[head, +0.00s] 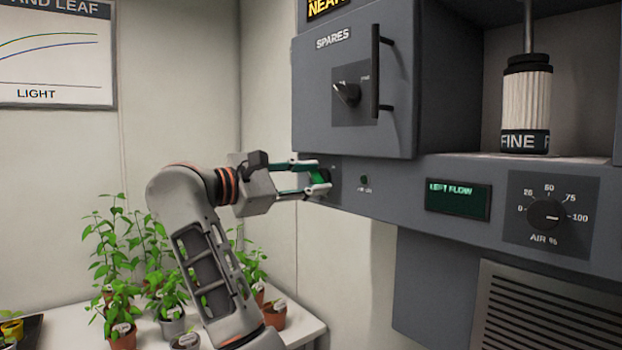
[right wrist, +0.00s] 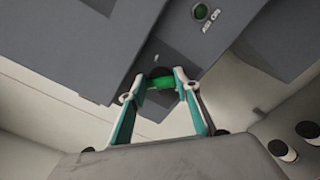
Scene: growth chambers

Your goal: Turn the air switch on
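The green air switch (right wrist: 162,84) is at the left end of the grey panel, below the spares cabinet. It is partly hidden by my right gripper (head: 318,180), whose fingers lie on either side of it. In the right wrist view the green part fills the gap between the fingertips, so the gripper looks shut on it. Right of it is the small air-on lamp (head: 363,180), which also shows green in the right wrist view (right wrist: 200,12). In the head view the lamp looks dark green; whether it is lit is unclear. My left gripper is out of view.
The spares cabinet (head: 345,110), with a latch knob (head: 347,93) and upright handle (head: 376,75), overhangs the panel. A display (head: 458,198) and an air percent dial (head: 545,214) are further right. Potted plants (head: 122,335) stand on the white bench at lower left.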

